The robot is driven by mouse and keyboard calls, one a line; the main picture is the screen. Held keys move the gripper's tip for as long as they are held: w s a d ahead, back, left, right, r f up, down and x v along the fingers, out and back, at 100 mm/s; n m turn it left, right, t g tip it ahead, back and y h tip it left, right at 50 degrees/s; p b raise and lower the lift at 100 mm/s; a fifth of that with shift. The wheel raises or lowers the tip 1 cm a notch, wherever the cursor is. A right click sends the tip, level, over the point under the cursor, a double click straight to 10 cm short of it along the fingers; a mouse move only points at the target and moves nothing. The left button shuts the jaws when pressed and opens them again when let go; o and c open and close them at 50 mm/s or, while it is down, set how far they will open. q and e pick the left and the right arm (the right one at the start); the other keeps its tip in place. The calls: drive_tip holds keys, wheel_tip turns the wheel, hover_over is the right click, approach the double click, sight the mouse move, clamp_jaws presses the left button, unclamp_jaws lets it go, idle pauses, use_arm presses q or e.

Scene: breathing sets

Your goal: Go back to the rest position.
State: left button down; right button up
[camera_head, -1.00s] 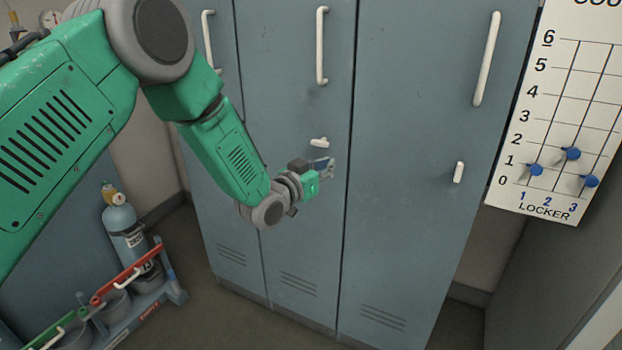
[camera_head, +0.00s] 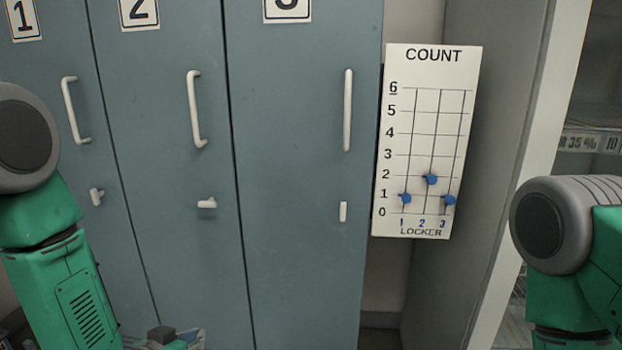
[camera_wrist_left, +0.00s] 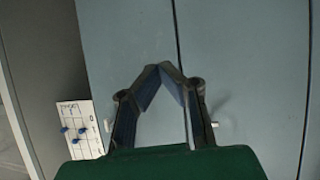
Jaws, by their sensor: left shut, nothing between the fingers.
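My left gripper (camera_head: 180,338) is at the bottom edge of the head view, in front of the lower part of the lockers, and is partly cut off. In the left wrist view my left gripper (camera_wrist_left: 161,68) has its two fingertips together with nothing between them. Its fingers are in front of a blue-grey locker door. My right arm (camera_head: 570,250) shows at the right edge of the head view, bent downward. Its gripper is out of the picture.
Grey-blue lockers stand ahead: locker 1 (camera_head: 50,130), locker 2 (camera_head: 165,120) and locker 3 (camera_head: 290,110), all with doors closed. A white count board (camera_head: 430,60) with blue knobs hangs right of them. A shelf unit (camera_head: 590,90) stands at far right.

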use_arm(q)
drive_tip(key=s+a+f+g+y, duration=0.1)
drive_tip(key=s+f+g, duration=0.2)
drive_tip(key=s, duration=0.7)
drive_tip(key=s+a+f+n+g+y, duration=0.1)
drive_tip(key=s+f+g, duration=0.3)
drive_tip(key=s, duration=0.7)
drive_tip(key=s+a+f+g+y, duration=0.1)
drive_tip(key=s+a+f+g, duration=0.1)
drive_tip(key=s+f+g, duration=0.2)
drive_tip(key=s+f, duration=0.3)
drive_tip(key=s, duration=0.4)
drive_tip(key=shift+f+n, duration=0.2)
drive_tip(key=shift+n, duration=0.1)
drive_tip(key=shift+w+a, duration=0.1)
drive_tip(key=shift+w, duration=0.1)
